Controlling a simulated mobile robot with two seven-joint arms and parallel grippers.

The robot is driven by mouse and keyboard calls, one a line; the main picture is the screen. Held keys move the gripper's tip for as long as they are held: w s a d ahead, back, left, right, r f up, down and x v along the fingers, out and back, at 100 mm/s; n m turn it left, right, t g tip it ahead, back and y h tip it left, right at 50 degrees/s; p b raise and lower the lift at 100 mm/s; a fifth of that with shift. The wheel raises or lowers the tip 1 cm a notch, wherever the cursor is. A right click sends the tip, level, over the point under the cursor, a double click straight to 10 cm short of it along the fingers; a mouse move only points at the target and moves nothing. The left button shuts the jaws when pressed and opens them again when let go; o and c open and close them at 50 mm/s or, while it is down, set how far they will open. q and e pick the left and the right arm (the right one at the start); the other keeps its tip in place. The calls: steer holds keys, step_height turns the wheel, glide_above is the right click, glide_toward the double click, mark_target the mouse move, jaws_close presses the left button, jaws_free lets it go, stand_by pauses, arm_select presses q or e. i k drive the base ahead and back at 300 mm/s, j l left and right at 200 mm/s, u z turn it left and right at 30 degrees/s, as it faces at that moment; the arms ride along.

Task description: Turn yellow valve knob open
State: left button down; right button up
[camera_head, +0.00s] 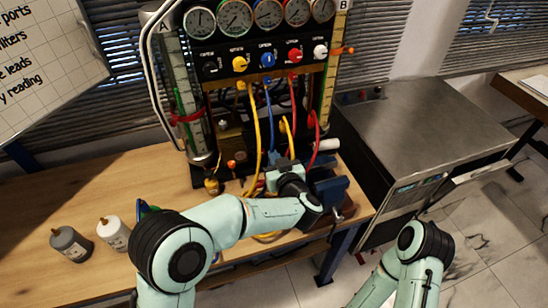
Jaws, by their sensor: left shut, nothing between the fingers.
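The yellow valve knob (240,64) is on the black gauge panel, second from the left in a row of coloured knobs under the round dials. Its pointer direction is too small to read. My left gripper (273,162) is low in front of the rig, near the hoses, well below the yellow knob and apart from it. It looks shut and empty; its fingertips are small and partly lost among the hoses. My right arm shows at the lower right, but its gripper is out of the picture.
Yellow, blue and red hoses (254,130) hang below the panel. A blue vise (330,190) stands at the bench's right end. Two bottles (72,244) stand on the wooden bench (60,200) at left. A metal cabinet (420,120) stands at right.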

mark_target(240, 64)
steer(key=k+l, duration=0.25)
steer(key=k, duration=0.2)
steer(key=k+l, duration=0.2)
steer(key=k, duration=0.3)
